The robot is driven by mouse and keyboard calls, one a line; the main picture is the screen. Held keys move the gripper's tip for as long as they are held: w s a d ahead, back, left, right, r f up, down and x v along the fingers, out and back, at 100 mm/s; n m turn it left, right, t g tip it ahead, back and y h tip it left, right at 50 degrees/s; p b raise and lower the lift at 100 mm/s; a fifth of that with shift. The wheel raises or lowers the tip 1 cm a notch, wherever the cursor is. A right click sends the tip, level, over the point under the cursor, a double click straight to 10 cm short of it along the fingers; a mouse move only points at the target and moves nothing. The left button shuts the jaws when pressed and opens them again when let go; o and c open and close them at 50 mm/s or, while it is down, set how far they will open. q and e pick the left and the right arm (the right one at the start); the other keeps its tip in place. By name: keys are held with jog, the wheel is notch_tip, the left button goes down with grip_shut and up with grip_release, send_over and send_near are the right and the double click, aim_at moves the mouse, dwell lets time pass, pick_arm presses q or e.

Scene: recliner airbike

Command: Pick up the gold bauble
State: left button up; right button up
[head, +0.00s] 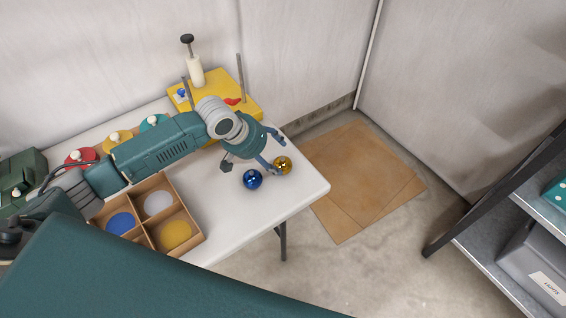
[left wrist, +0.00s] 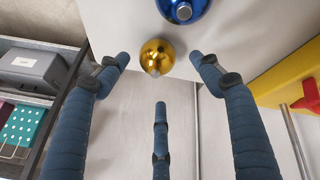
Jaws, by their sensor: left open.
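The gold bauble (head: 283,165) rests near the right end of the white table, close to its edge. In the left wrist view the gold bauble (left wrist: 157,56) lies just beyond the fingertips, between the two side fingers. My left gripper (head: 268,155) is open above the table, its fingers right at the gold bauble in the head view. I cannot tell whether a finger touches the bauble. My right gripper is not in view.
A blue bauble (head: 252,179) lies just left of the gold one. A cardboard divided box (head: 200,239) with coloured discs stands at the table's front. A yellow stand (head: 250,98) with upright rods is behind. The table (head: 305,187) ends just right of the bauble. Shelves (head: 480,232) stand at right.

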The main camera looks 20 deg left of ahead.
aim_at(278, 161)
pick_arm(q)
jog(key=shift+x, duration=0.8)
jog(key=p+x, duration=0.1)
jog(key=x, duration=0.4)
jog(key=shift+d, duration=0.1)
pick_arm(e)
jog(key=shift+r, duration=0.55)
pick_arm(q)
jog(key=shift+c, duration=0.5)
jog(key=c, duration=0.8)
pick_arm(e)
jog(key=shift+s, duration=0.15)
